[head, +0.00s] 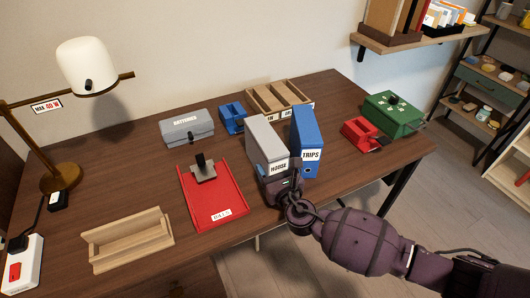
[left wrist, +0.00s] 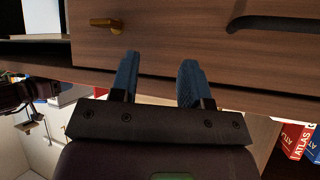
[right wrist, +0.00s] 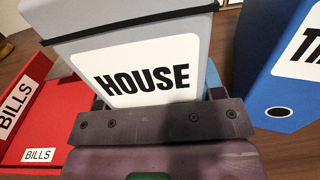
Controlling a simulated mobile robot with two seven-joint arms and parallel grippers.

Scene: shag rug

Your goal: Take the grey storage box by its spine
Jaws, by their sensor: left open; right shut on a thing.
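The grey storage box (head: 265,140) stands upright near the desk's front edge, its spine labelled HOUSE facing me. My right gripper (head: 279,180) is shut on the lower part of this spine. In the right wrist view the HOUSE spine (right wrist: 150,70) fills the space between the fingers (right wrist: 155,95), one on each side. The box's bottom is hidden behind my gripper, so I cannot tell whether it touches the desk. My left gripper (left wrist: 157,80) is open and empty, in front of a wooden drawer front (left wrist: 200,35); it is out of the head view.
A blue TRIPS file (head: 306,145) stands close on the right. A red BILLS tray (head: 213,205) lies left. Behind are a grey BATTERIES case (head: 187,127), a small blue holder (head: 232,118) and a wooden organiser (head: 278,98). An empty wooden rack (head: 128,240) sits front left.

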